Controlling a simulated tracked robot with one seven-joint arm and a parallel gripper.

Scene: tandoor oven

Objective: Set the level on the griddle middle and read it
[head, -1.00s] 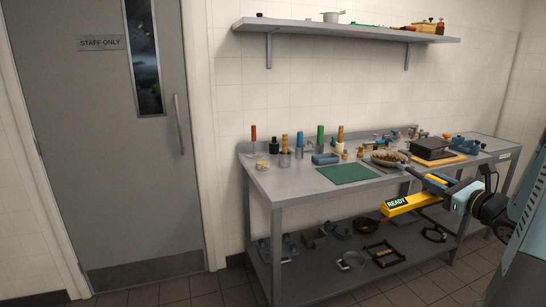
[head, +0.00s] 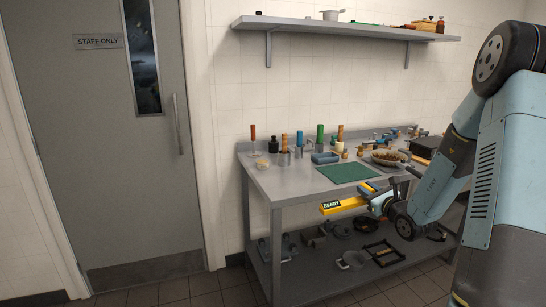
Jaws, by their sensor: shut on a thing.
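The level is a yellow bar (head: 342,206) with a dark display reading READY. In the head view it is held out in front of the table's front edge, roughly level and apart from any surface. My gripper (head: 370,198) is shut on its right end. I cannot make out a griddle for certain. A dark flat block (head: 426,146) at the right of the table is partly hidden behind my arm.
The steel table (head: 290,185) carries a green mat (head: 347,173), a blue tray (head: 325,158), a pan of food (head: 388,158) and several upright handled tools. Its lower shelf (head: 300,283) holds pans and a black frame (head: 382,252). A wall shelf (head: 350,29) is above.

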